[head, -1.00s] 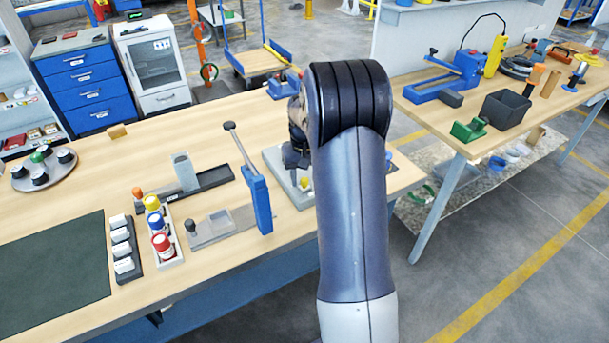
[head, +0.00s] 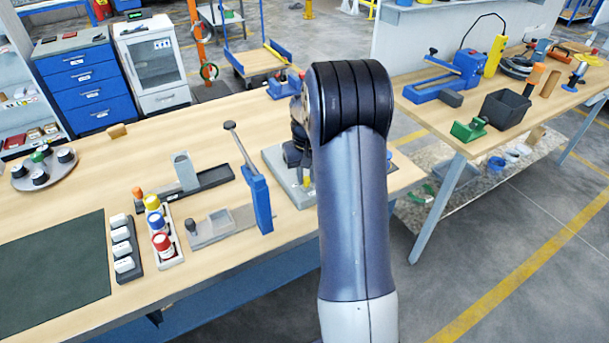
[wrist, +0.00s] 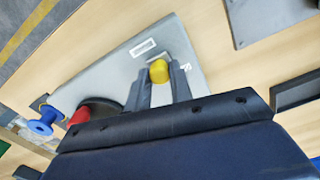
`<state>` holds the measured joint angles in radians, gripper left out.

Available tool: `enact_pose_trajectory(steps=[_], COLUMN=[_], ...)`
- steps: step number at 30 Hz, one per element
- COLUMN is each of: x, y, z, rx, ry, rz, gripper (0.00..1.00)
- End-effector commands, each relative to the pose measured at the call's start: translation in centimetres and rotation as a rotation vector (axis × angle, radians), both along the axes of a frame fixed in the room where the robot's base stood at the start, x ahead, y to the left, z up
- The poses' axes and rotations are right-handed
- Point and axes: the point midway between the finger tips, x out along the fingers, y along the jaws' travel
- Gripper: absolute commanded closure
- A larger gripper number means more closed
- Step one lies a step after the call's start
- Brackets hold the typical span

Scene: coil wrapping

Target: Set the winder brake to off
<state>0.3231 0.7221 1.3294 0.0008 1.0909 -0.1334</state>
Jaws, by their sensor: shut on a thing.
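The winder's grey base plate (head: 279,168) lies on the wooden bench, partly hidden behind my arm in the head view. In the wrist view the plate (wrist: 119,77) carries a yellow knob (wrist: 158,68) near one edge, beside white printed labels too small to read. My gripper (wrist: 159,82) is shut on the yellow knob, one finger on each side. I take this knob to be the brake's handle; its on or off setting cannot be read. A red part (wrist: 80,116) and a blue spool (wrist: 43,122) are at the plate's other end.
Left of the plate stand a blue lever tool (head: 258,198), a dark tray (head: 210,181) and a grey fixture (head: 214,224). Red, blue and yellow capped bottles and a green mat (head: 50,272) are farther left. A second bench (head: 425,112) is at right.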

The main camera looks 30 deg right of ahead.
Motion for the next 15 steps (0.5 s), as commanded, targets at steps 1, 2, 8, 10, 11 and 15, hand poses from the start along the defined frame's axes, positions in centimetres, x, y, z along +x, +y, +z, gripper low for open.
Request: enact_pose_trajectory(steps=[1, 2, 8, 10, 11, 15], x=[0.1, 0.1, 0.1, 0.1, 0.1, 0.1], y=[-0.8, -1.3, -3.2, -3.2, -3.2, -3.2], z=[0.1, 0.1, 0.1, 0.1, 0.1, 0.1], rx=[-0.001, -0.001, -0.002, -0.004, -0.004, -0.005], ry=[-0.002, -0.002, -0.002, -0.002, -0.002, -0.003], rz=[-0.003, -0.004, -0.001, -0.001, -0.001, -0.001], gripper=[1.00, 1.00, 1.00, 1.00, 1.00, 0.75])
